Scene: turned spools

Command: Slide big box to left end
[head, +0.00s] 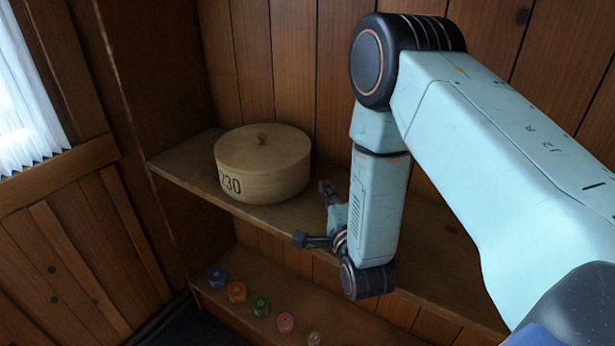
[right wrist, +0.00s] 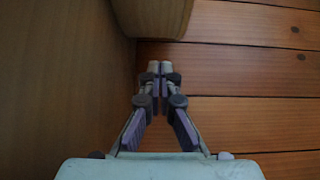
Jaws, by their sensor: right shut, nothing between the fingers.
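The big box (head: 262,170) is a round, pale wooden box with a flat lid, a small knob and the number 230 on its side. It stands upright on the upper shelf (head: 180,172), towards the left end. Its rounded side also shows at the top of the right wrist view (right wrist: 158,14). My right gripper (head: 327,191) is just to the right of the box, low over the shelf. In the right wrist view its fingertips (right wrist: 160,70) are together and empty, pointing at the box. A small gap seems to separate them from it. My left gripper is not in view.
Several small coloured spools, including a blue one (head: 216,277) and a pink one (head: 286,322), stand in a row on the lower shelf. A plank wall (head: 295,60) rises behind the box. Some bare shelf lies to the box's left. A window blind (head: 25,100) hangs at far left.

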